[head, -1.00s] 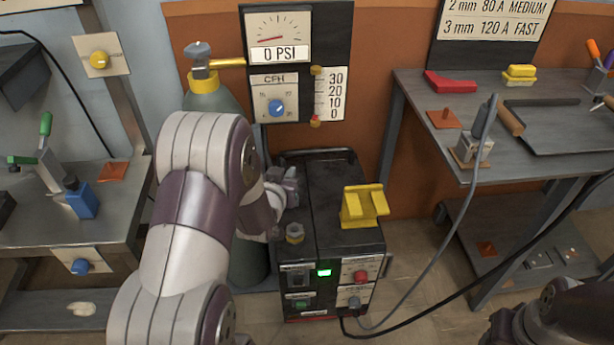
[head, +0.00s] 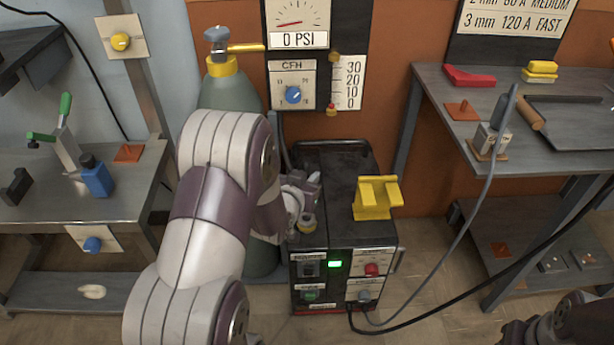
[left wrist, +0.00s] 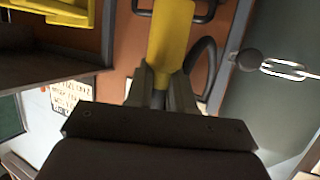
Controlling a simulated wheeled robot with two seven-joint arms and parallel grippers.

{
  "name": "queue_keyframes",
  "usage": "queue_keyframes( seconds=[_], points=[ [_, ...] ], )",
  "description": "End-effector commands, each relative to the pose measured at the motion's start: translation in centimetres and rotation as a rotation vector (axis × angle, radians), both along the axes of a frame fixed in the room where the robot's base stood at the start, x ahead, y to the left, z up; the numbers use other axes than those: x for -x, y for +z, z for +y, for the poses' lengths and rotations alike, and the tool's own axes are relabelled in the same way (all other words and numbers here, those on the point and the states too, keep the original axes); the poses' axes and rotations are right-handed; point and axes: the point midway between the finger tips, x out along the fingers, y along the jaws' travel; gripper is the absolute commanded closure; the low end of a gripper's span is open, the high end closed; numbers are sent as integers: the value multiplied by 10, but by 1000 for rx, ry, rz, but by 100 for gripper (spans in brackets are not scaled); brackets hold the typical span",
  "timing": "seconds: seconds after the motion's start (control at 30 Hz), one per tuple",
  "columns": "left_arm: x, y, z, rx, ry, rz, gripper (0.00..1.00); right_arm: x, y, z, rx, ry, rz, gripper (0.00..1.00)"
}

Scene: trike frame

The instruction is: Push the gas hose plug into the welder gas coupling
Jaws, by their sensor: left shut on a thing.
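The welder (head: 345,165) is a dark box on the floor in the middle of the head view. Its gas coupling (head: 307,223), a yellowish ring, sits on top at the front left. My left gripper (head: 308,190) is just above and behind the coupling, partly hidden by my arm. In the left wrist view the left gripper (left wrist: 160,78) is shut on a yellow piece (left wrist: 171,35), apparently the gas hose plug, with a dark hose (left wrist: 205,62) beside it. The plug is not clear in the head view; I cannot tell whether it touches the coupling. Only part of my right arm shows, bottom right.
A yellow bracket (head: 375,197) stands on the welder, right of the coupling. A gas cylinder (head: 232,92) stands behind my left arm. Gauge panels (head: 293,85) are on the wall. Workbenches (head: 440,95) flank the welder. Cables run from its front to the right.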

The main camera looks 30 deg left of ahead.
Motion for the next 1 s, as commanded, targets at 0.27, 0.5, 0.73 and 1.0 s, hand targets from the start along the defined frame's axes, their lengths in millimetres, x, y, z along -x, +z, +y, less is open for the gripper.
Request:
queue_keyframes(
  seconds=[0.27,0.5,0.73,1.0],
  points=[
    [0,-27,0,0,0,-2,100,0,-23,0,0,0,0,57],
    [0,-26,0,0,0,-2,100,0,-22,0,0,0,0,57],
    [0,-26,0,0,0,-2,100,0,-22,0,0,0,0,57],
    [0,-26,0,0,0,-2,100,0,-21,0,0,0,0,57]
  ],
)
